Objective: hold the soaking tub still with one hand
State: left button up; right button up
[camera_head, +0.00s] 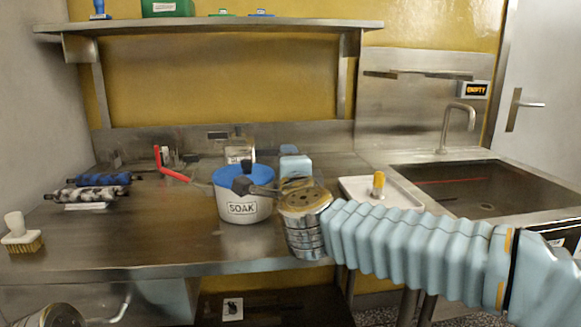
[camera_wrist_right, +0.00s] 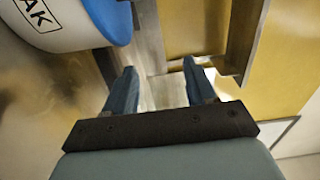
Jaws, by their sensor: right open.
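The tub lies outside the fingers, beside the left one in that view, with no clear contact. In the head view, my right wrist and light-blue gripper body (camera_head: 295,165) are just right of the tub, and a dark wrist part overlaps its rim. My left gripper is not seen.
Behind the tub stands a small labelled container (camera_head: 238,153). A white tray (camera_head: 405,197) and the sink (camera_head: 485,190) are right.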

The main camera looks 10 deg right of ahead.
jog(key=shift+h, duration=0.3)
jog(key=f, duration=0.8)
jog(key=shift+w+d+f, duration=0.15)
jog(key=shift+d, duration=0.1)
jog(key=w, duration=0.7)
jog(key=shift+w+d+r, duration=0.15)
jog(key=shift+r, duration=0.05)
grip_shut()
jog(key=shift+m, duration=0.3)
